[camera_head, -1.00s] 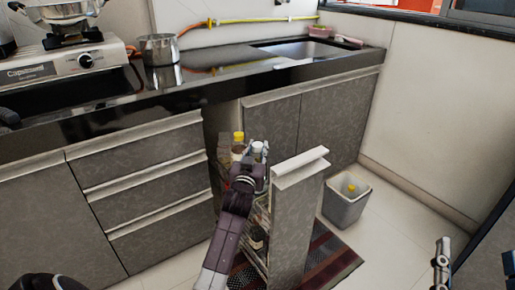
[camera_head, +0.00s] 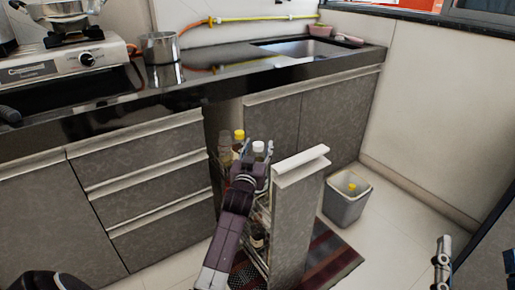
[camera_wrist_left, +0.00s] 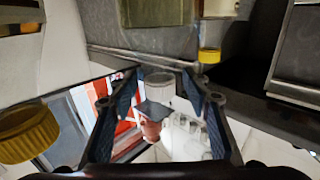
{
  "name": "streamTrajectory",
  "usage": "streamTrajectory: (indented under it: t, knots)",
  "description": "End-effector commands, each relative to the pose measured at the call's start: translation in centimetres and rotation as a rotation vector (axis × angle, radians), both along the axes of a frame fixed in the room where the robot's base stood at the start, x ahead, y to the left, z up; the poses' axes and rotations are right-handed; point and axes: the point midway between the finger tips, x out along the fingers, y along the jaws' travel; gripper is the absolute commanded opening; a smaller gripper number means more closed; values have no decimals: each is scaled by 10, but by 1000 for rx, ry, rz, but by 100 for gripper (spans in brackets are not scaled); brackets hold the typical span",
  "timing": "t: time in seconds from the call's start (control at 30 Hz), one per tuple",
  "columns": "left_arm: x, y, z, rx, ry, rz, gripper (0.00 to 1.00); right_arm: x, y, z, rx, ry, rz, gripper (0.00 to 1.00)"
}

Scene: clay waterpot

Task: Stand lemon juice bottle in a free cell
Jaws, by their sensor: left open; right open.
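My left gripper (camera_head: 254,163) is open at the top of the pull-out rack. A white-capped bottle (camera_head: 258,147) stands upright in the rack, between or just behind its fingertips. No label is readable, so I cannot tell which is the lemon juice bottle. The rack (camera_head: 291,225) stands pulled out, its lower part partly hidden by my arm. My right gripper (camera_head: 442,262) is at the lower right, empty.
A grey bin (camera_head: 346,205) with a yellow-topped item (camera_head: 352,188) stands right of the rack. Drawers (camera_head: 145,185) lie to the left. The counter above holds a pot (camera_head: 160,48) and a stove (camera_head: 65,65). A striped mat (camera_head: 335,262) lies on the floor.

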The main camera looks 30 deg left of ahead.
Motion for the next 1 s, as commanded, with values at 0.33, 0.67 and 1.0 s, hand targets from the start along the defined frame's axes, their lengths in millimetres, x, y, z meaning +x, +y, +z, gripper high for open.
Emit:
streamTrajectory:
  t: [0.33, 0.67, 1.0]
  knots:
    - [-41, -17, 1, 0, -3, -1, 44, 0, 0, 0, 0, 0, 0, 64]
    - [-97, -40, 2, 2, -5, 0, 44, 0, 0, 0, 0, 0, 0, 64]
    - [-111, -46, 3, 2, -8, -1, 44, 0, 0, 0, 0, 0, 0, 64]
